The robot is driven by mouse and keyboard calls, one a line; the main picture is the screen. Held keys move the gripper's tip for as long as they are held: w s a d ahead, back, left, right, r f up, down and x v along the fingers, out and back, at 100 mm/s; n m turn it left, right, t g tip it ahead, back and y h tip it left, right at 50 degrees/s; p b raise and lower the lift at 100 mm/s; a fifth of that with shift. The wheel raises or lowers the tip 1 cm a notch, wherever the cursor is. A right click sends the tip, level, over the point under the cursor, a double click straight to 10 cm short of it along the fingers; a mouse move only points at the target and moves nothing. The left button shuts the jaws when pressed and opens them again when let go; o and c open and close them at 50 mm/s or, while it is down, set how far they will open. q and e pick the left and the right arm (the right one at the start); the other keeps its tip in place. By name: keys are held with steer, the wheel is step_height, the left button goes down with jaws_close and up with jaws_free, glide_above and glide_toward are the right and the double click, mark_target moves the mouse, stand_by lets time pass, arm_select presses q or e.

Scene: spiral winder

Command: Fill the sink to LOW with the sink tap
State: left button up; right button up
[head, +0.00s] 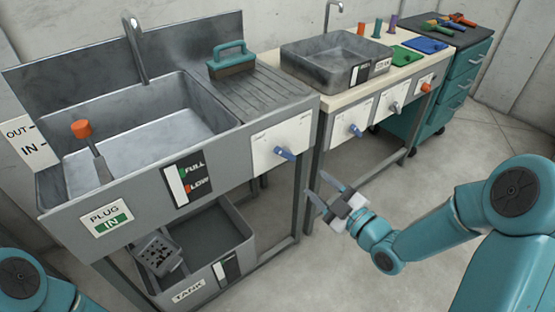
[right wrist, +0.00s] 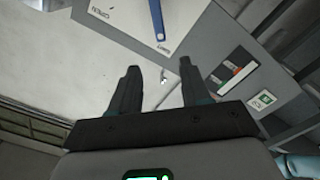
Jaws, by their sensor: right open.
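The grey sink (head: 150,135) stands at the left, with a curved metal tap spout (head: 135,45) over it. I cannot tell whether its pale bottom holds water. The sink gauge (head: 187,180) on its front has a green FULL mark and a red LOW mark; it also shows in the right wrist view (right wrist: 236,76). A blue lever (head: 285,154) sits on a white panel right of the gauge. The right wrist view shows a blue lever (right wrist: 158,22) ahead of the fingers. My right gripper (head: 325,190) is open and empty, apart from the lever, lower right of it.
An orange-knobbed plug lever (head: 82,130) stands at the sink's left, above a PLUG IN sign (head: 107,218). A tank (head: 222,262) sits below. The floor in front is clear.

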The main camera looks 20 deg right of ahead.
mark_target(281, 153)
steer(key=x, duration=1.6)
steer(key=shift+w+f, duration=0.15)
jaws_close()
